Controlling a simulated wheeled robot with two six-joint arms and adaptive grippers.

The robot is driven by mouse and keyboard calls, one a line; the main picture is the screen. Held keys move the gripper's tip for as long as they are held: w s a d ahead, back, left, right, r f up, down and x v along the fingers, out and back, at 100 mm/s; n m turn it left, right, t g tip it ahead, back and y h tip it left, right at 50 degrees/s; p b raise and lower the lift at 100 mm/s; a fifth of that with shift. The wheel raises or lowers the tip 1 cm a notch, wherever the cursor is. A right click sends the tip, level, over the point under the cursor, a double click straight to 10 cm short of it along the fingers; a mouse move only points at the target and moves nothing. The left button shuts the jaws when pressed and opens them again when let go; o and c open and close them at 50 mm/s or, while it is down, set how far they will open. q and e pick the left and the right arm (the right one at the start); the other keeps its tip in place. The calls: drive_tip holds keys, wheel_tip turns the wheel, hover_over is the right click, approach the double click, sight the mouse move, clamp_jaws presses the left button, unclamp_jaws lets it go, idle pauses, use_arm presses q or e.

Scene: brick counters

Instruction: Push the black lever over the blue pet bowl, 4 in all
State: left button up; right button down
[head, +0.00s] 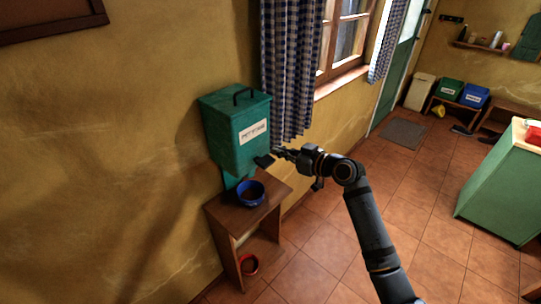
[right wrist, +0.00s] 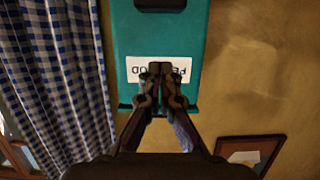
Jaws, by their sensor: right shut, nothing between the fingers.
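A green pet food dispenser (head: 236,132) with a white label hangs on the yellow wall. Its black lever (head: 264,161) sticks out at the lower front, above the blue pet bowl (head: 250,194). The bowl stands upright on a small wooden shelf unit, with something brownish inside. My right gripper (head: 279,153) is shut and empty, with its tips close to the lever's right side; I cannot tell whether they touch. In the right wrist view the closed fingers (right wrist: 161,68) overlap the upside-down label of the dispenser (right wrist: 128,45); I cannot make out the lever there. My left gripper is out of view.
The wooden shelf unit (head: 222,225) holds a red bowl (head: 249,265) on its lower level. A checked curtain (head: 290,70) hangs just right of the dispenser. A green counter (head: 492,205) stands at the right. The tiled floor between is clear.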

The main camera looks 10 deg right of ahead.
sight(270, 163)
drive_tip(key=w+a+f, duration=0.1)
drive_tip(key=w+f+p, duration=0.1)
drive_tip(key=w+a+f+p, duration=0.1)
drive_tip(key=f, duration=0.1)
drive_tip(key=shift+w+a, duration=0.3)
drive_tip(key=shift+w, duration=0.05)
drive_tip(key=shift+s+d+f, duration=0.1)
drive_tip(key=shift+f, duration=0.45)
drive_tip(key=shift+f, duration=0.1)
wheel_tip(270, 163, down, 4)
drive_tip(key=b, duration=0.4)
drive_tip(key=shift+r, duration=0.2)
drive_tip(key=shift+r, duration=0.1)
